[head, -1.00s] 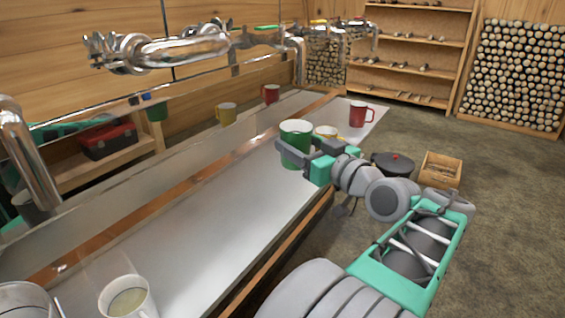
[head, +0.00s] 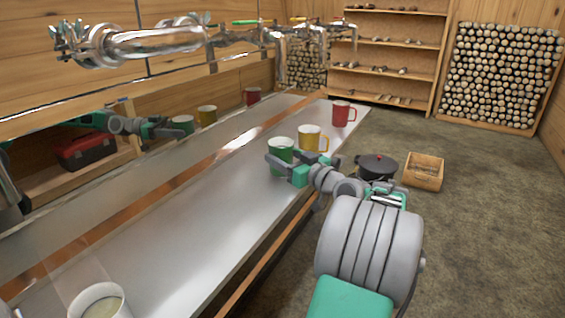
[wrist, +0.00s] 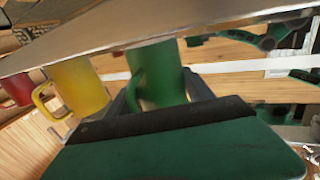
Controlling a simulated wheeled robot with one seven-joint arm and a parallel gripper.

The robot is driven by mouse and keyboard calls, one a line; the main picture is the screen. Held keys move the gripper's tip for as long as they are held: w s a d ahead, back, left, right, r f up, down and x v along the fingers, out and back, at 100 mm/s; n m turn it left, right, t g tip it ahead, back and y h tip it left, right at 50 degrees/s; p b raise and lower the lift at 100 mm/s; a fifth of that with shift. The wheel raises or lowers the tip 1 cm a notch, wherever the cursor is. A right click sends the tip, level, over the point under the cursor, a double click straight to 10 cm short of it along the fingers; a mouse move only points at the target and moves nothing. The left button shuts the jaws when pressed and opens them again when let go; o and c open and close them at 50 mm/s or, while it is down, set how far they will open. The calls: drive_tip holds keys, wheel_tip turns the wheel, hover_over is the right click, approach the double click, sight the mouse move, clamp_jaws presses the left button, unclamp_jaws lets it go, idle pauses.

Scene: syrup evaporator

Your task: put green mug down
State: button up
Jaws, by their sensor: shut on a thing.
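The green mug (head: 281,146) is upright over the metal counter (head: 190,235), near its right edge. My gripper (head: 281,165) is shut on it, with fingers on both sides of its lower body. In the wrist view, which is roughly upside down, the green mug (wrist: 160,72) sits between the two fingers (wrist: 162,92). Its base meets the counter surface (wrist: 170,22) or is very close to it; I cannot tell whether it touches.
A yellow mug (head: 310,137) stands just beyond the green mug, and a red mug (head: 342,113) farther back. A white cup (head: 98,302) is at the near left. The counter's middle is clear. A black pot (head: 376,167) and wooden crate (head: 424,171) are right of the counter.

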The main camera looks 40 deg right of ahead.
drive_tip(key=shift+f, duration=0.55)
drive_tip(key=o, duration=1.5)
drive_tip(key=shift+r, duration=0.1)
